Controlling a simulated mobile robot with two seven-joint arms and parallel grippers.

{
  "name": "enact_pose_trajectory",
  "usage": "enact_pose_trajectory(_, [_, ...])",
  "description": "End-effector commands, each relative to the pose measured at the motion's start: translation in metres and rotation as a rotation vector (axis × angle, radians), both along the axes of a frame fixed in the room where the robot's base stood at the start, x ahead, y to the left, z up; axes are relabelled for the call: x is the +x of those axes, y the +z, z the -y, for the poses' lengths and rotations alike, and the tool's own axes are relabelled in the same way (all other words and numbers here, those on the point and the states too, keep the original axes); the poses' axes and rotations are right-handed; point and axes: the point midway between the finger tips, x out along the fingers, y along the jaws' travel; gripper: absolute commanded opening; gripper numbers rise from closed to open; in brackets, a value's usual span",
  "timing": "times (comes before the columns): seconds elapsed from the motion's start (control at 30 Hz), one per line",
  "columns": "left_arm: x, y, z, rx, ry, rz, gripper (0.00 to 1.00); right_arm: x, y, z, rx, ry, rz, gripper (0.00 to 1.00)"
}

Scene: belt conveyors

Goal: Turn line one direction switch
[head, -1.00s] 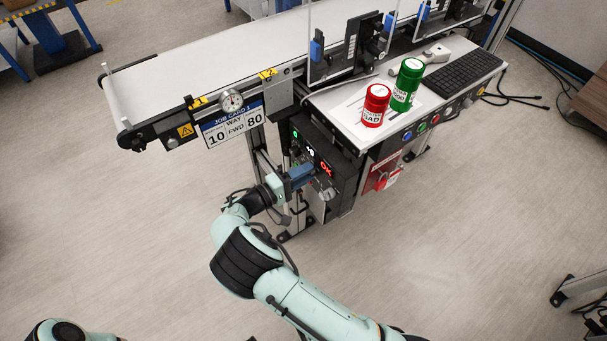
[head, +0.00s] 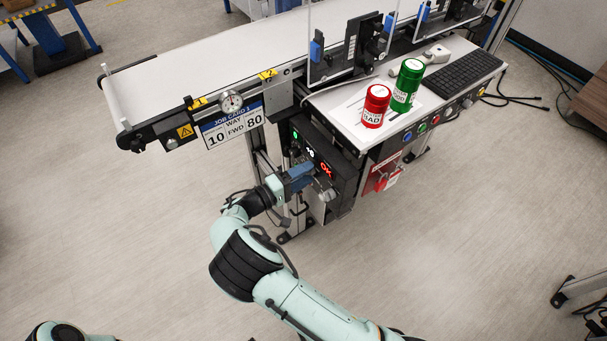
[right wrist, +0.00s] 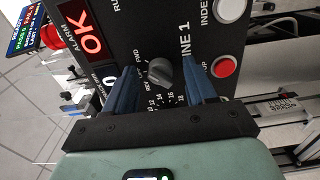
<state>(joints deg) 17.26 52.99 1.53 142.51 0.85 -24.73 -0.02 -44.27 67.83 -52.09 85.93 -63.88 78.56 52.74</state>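The control box (head: 340,160) under the conveyor carries a lit red OK display (head: 326,170). In the right wrist view, a dark grey rotary switch (right wrist: 160,72) sits on its black panel, near FWD and REV markings and a LINE 1 label. Which marking it points to is not clear. My right gripper (head: 310,177) is at the panel front. In the right wrist view, the two blue fingers of the right gripper (right wrist: 161,78) stand apart on either side of the switch, with visible gaps to it. My left gripper is outside the head view.
In the right wrist view, a white button (right wrist: 230,8) and a red button (right wrist: 224,66) lie right of the switch. A job card (head: 233,124) reads 10, FWD, 80. Red (head: 375,106) and green (head: 407,84) cans stand on the side table. The floor in front is clear.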

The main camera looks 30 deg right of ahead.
Motion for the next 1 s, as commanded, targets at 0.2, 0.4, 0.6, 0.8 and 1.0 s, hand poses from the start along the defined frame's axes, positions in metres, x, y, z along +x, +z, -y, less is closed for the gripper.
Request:
enact_pose_trajectory(0.2, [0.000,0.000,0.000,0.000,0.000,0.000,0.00,0.000,0.000,-0.009,-0.001,0.002,0.000,0.56])
enact_pose_trajectory(0.4, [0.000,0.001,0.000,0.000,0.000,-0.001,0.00,-0.003,0.000,-0.047,0.000,0.006,0.001,0.56])
enact_pose_trajectory(0.6, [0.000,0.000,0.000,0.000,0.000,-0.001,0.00,-0.006,0.000,-0.092,0.000,0.005,0.002,0.56])
enact_pose_trajectory(0.8, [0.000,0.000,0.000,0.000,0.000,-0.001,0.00,-0.009,0.000,-0.123,0.000,0.003,0.001,0.56])
enact_pose_trajectory(1.0, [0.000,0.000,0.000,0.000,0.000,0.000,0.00,-0.011,0.000,-0.133,0.000,0.000,-0.001,0.56])
